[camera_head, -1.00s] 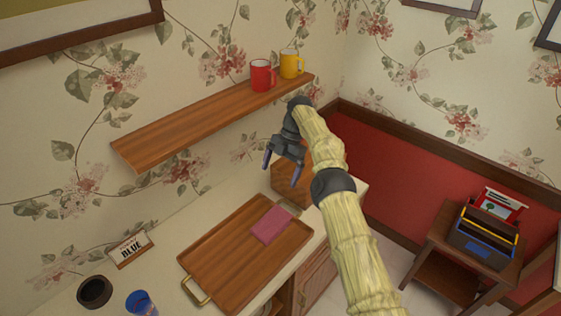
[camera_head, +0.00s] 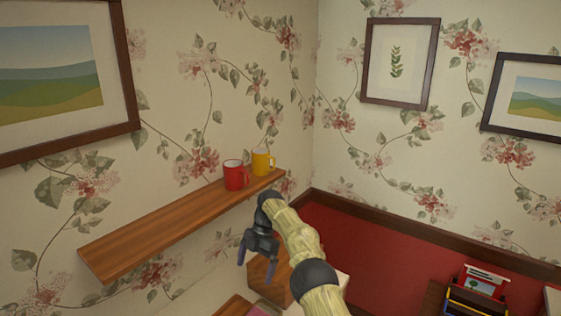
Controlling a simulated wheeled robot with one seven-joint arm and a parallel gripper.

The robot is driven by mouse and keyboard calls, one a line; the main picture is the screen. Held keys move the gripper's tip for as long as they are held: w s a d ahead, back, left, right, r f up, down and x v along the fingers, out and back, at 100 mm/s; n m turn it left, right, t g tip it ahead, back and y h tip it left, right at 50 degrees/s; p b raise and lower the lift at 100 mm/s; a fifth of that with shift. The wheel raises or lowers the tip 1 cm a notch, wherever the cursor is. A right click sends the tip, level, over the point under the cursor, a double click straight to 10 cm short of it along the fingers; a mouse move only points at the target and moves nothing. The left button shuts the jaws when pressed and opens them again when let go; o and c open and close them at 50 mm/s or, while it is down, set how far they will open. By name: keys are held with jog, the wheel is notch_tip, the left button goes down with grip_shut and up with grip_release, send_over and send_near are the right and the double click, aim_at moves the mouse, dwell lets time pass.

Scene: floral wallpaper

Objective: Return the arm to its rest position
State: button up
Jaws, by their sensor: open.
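My gripper (camera_head: 256,271) is open and empty, with its fingers pointing down. It hangs in front of and below the right end of the wooden wall shelf (camera_head: 160,228). My arm (camera_head: 303,243) reaches up from the bottom edge of the picture, bent at the wrist. A red mug (camera_head: 234,175) and a yellow mug (camera_head: 261,163) stand upright on the right end of the shelf, apart from my gripper.
A wooden box (camera_head: 268,282) is on the counter just behind my gripper. A tray's corner (camera_head: 236,306) shows at the bottom edge. A holder with folders (camera_head: 476,297) sits at the lower right. Framed pictures (camera_head: 399,62) hang on the walls.

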jog(key=s+d+r+m+t+h+b, duration=0.25)
jog(key=s+d+r+m+t, duration=0.2)
jog(key=s+d+m, duration=0.85)
jog(key=s+d+f+m+t+b, duration=0.1)
jog(key=s+d+m, duration=0.4)
jog(key=s+m, duration=0.2)
jog(key=s+d+f+m+t, duration=0.1)
jog(key=s+d+m, duration=0.5)
jog(key=s, duration=0.6)
jog(key=shift+m+b, duration=0.35)
jog(key=shift+m, duration=0.65)
jog(key=shift+d, duration=0.1)
dwell(0.4)
